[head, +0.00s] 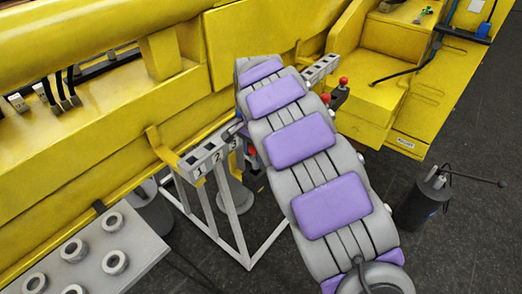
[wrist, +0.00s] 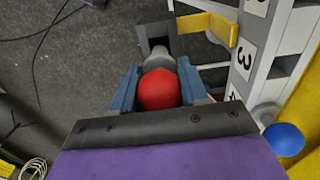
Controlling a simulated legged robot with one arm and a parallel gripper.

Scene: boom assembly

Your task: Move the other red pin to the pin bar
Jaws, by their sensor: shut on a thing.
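In the wrist view, my gripper (wrist: 160,80) is shut with its blue-grey fingers on either side of the round red head of a pin (wrist: 159,91). A grey collar shows just beyond the head; the pin's lower end is hidden. The pin bar (head: 207,155) is a pale metal rail on a stand, with numbers 1, 2 and 3 visible in the head view. In the wrist view, the bar (wrist: 262,35) runs down the right side, close to the held pin.
Two red knobs (head: 343,81) (head: 326,97) show beyond my arm near the bar's far end. A grey table with rings (head: 95,255) stands left; yellow machinery (head: 240,45) is behind.

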